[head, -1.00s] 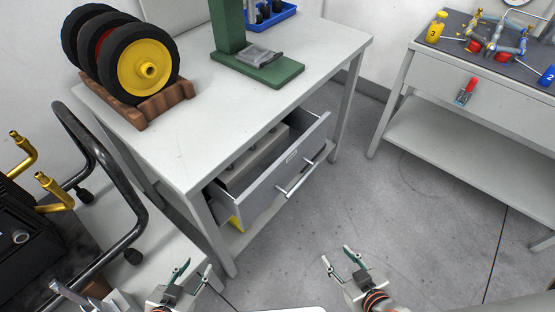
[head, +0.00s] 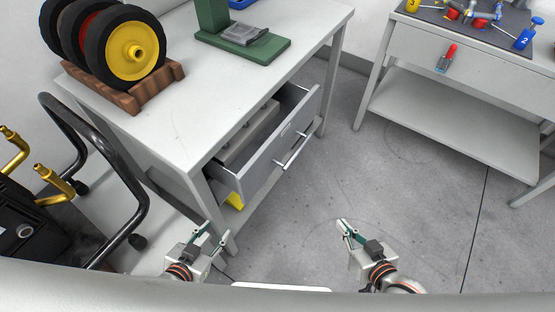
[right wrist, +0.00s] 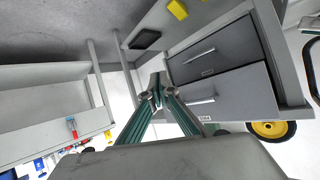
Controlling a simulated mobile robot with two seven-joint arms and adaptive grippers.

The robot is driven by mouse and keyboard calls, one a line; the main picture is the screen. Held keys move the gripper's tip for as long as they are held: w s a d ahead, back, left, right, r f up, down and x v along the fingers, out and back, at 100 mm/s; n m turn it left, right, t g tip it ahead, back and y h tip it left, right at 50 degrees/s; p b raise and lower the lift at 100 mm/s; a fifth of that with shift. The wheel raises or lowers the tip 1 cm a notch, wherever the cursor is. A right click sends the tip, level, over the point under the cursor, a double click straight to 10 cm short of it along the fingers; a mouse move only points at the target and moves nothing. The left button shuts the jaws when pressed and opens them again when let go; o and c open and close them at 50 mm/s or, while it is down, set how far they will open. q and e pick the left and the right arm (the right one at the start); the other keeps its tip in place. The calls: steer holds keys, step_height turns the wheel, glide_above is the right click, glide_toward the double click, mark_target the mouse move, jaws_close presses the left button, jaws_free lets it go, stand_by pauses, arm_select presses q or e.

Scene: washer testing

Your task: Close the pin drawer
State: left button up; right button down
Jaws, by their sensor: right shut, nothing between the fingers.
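The pin drawer (head: 262,160) is pulled out under the near worktable in the head view. It has a grey front, a small label and a bar handle (head: 294,152). Grey blocks lie inside. In the right wrist view, which is upside down, the labelled drawer front (right wrist: 240,95) is right of my fingers. My right gripper (head: 343,224) is shut and empty, in front of and right of the drawer, apart from it in the head view. Its fingers (right wrist: 157,92) also show in the wrist view. My left gripper (head: 216,232) is open and empty, near the table's front leg.
The worktable (head: 180,140) carries a wheel rack (head: 125,95) and a green stand (head: 240,45). A second bench (head: 450,110) stands right. A black cart rail (head: 130,170) is at left. Floor between the benches is clear.

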steer(key=w+a+r+m+y, duration=0.3)
steer(key=w+a+r+y, duration=0.15)
steer(key=a+r, duration=0.25)
steer(key=m+g+y, duration=0.3)
steer(key=m+y, duration=0.1)
steer(key=m, duration=0.2)
glide_toward(262, 172)
steer(key=shift+h, duration=0.25)
steer(key=x, duration=0.2)
steer(key=p+x, duration=0.1)
steer(key=x, duration=0.1)
steer(key=p+x, duration=0.1)
steer(key=x, duration=0.1)
steer(key=shift+a+r, duration=0.3)
steer(key=shift+r, duration=0.05)
steer(key=shift+g, duration=0.3)
steer(key=w+a, duration=0.2)
steer(key=a, duration=0.2)
steer(key=w+a, duration=0.2)
steer(key=a, duration=0.2)
steer(key=w+a+b, duration=0.1)
steer(key=w+a, duration=0.2)
steer(key=a, duration=0.1)
steer(key=shift+a+f, duration=0.1)
steer(key=shift+a, duration=0.05)
steer(key=shift+w+a, duration=0.2)
steer(key=shift+a, duration=0.05)
